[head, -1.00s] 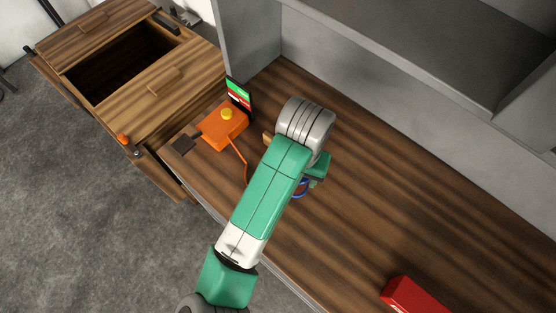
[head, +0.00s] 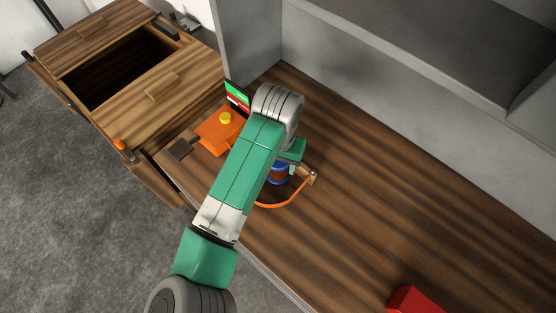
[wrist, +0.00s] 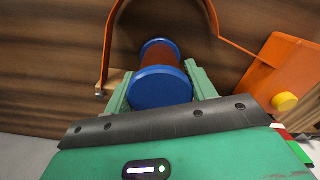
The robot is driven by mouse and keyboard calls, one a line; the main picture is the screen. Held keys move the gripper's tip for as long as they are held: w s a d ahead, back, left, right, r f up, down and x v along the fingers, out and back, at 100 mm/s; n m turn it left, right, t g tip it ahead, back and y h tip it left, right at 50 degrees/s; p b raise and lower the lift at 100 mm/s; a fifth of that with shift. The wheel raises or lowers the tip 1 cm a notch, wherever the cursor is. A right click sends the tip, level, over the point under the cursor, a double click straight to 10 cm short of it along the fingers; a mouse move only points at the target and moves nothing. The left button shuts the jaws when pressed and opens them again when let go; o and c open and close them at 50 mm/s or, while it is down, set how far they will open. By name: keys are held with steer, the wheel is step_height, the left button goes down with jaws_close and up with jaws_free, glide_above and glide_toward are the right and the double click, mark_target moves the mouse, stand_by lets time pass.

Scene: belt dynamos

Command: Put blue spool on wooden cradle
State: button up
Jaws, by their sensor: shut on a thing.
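The blue spool (wrist: 160,87) has blue end flanges and a reddish-brown winding. My gripper (wrist: 155,78) is shut on it, with one green finger on each side. In the head view, the spool (head: 278,174) shows below the gripper, partly hidden by my arm. A light wooden piece, which looks like the wooden cradle (head: 308,175), is just right of the spool. In the wrist view, part of the cradle (wrist: 115,78) shows beside the left finger; the rest is hidden. I cannot tell whether the spool touches it.
An orange box (head: 219,134) with a yellow button and a small screen (head: 236,95) stand left of my gripper. An orange strap (head: 284,205) arcs around the spool area. A red object (head: 415,301) lies at the front right.

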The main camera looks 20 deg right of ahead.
steer(key=o, duration=1.4)
steer(key=shift+f, duration=0.1)
steer(key=shift+o, duration=0.2)
step_height(320, 180, up, 12)
steer(key=p, duration=0.3)
